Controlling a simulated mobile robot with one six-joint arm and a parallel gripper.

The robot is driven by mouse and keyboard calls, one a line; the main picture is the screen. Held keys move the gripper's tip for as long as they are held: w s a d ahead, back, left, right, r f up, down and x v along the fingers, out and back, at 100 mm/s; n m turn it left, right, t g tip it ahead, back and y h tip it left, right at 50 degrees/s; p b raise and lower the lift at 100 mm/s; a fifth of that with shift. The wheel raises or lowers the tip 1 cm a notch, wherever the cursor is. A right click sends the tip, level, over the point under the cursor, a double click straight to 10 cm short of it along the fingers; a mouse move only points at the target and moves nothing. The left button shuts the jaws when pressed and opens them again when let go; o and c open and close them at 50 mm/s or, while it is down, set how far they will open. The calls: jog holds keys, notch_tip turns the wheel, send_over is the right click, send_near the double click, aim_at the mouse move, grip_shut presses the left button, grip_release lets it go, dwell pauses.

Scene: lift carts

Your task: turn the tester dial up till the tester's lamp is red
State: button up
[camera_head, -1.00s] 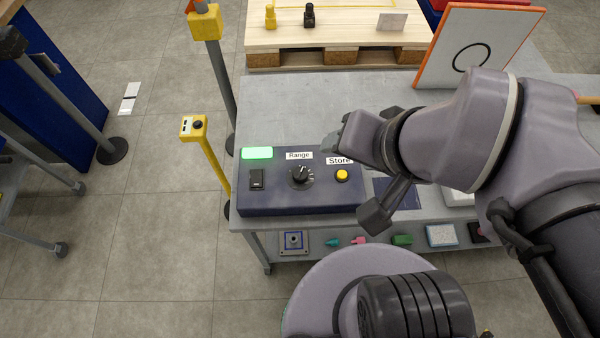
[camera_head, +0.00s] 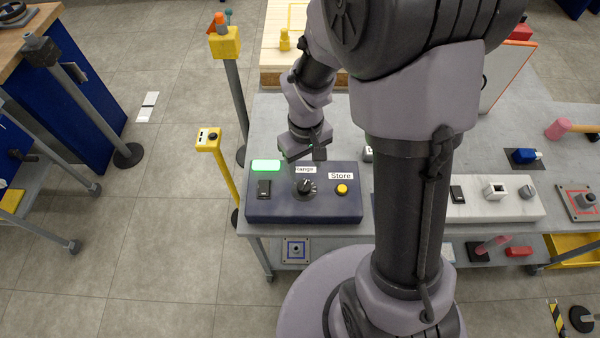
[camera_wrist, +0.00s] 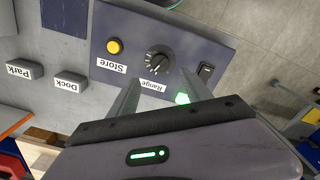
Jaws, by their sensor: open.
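The tester is a dark blue box (camera_head: 285,206) on the grey bench, with a lit green lamp (camera_head: 266,165) at its back left. Its black dial (camera_head: 305,186), labelled Range, sits in the middle of the top, and shows in the wrist view (camera_wrist: 159,60) with a ring of marks around it. My gripper (camera_head: 306,152) is just behind and above the dial. In the wrist view its two fingers (camera_wrist: 160,90) are apart and empty, pointing toward the tester with the dial beyond and between them. The fingertips look clear of the dial.
A yellow Store button (camera_head: 342,189) is right of the dial and a black rocker switch (camera_head: 264,188) left of it. Park (camera_wrist: 19,70) and Dock (camera_wrist: 69,77) buttons are on the bench. A yellow post (camera_head: 222,167) stands left of the bench.

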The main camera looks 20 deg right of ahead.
aim_at(304, 184)
notch_tip(304, 184, down, 9)
jog(key=shift+f+b, duration=0.1)
jog(key=shift+b, duration=1.15)
grip_shut()
jog(key=shift+f+m+b, duration=0.15)
jog(key=shift+m+b, duration=0.4)
jog(key=shift+m, duration=0.35)
jog(key=m+b, duration=0.1)
jog(key=m, duration=0.2)
jog(key=shift+r, duration=0.2)
grip_release()
